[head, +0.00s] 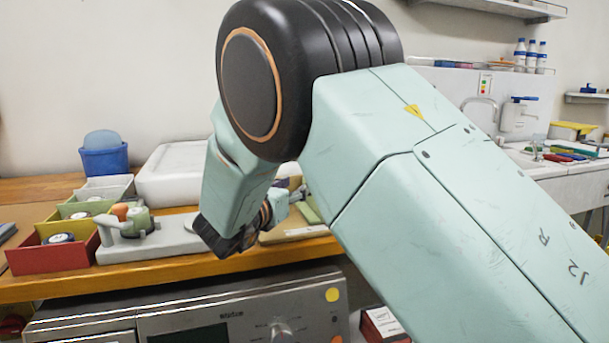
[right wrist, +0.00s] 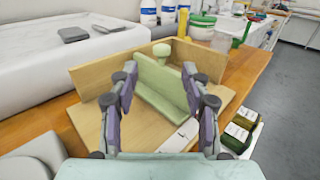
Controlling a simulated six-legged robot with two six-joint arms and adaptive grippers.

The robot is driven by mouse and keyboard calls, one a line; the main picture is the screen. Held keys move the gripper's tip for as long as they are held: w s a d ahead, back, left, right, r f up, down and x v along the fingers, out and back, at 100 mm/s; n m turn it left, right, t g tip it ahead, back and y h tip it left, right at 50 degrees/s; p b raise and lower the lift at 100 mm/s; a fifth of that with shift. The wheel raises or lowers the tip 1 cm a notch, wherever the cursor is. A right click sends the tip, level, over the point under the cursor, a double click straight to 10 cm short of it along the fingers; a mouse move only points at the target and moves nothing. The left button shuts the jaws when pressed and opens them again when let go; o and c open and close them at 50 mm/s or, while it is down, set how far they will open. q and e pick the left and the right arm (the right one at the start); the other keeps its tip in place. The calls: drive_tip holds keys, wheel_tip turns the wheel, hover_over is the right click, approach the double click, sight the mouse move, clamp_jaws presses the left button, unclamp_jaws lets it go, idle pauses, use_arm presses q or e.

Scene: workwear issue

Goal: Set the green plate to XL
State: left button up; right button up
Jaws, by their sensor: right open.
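The green plate (right wrist: 165,88) stands upright on a wooden base board (right wrist: 88,122) in the right wrist view, with a pale green knob (right wrist: 162,50) behind its far end. A white strip (right wrist: 180,137) lies on the board by its near end; no size letters can be read. My right gripper (right wrist: 160,72) is open, with one finger on each side of the plate. I cannot tell whether either finger touches it. In the head view my right gripper (head: 292,197) is small and partly behind my arm, which hides most of the board. My left gripper is not in view.
Wooden walls (right wrist: 120,62) edge the board at the back. A large white block (right wrist: 50,70) stands to the left. Boxes (right wrist: 240,125) stand to the right by the bench edge. Coloured trays (head: 60,245) and a grey fixture (head: 150,245) sit left in the head view.

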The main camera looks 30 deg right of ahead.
drive_tip(key=shift+w+d+r, duration=0.1)
drive_tip(key=shift+d, duration=0.15)
drive_tip(key=b+x, duration=0.1)
drive_tip(key=x, duration=0.5)
drive_tip(key=shift+d, duration=0.2)
drive_tip(key=shift+d+r, duration=0.1)
drive_tip(key=shift+r, duration=0.1)
drive_tip(key=shift+w+d+f, duration=0.1)
drive_tip(key=shift+f, duration=0.05)
drive_tip(key=shift+w, duration=0.1)
drive_tip(key=shift+c, duration=0.5)
drive_tip(key=c, duration=0.5)
clamp_jaws()
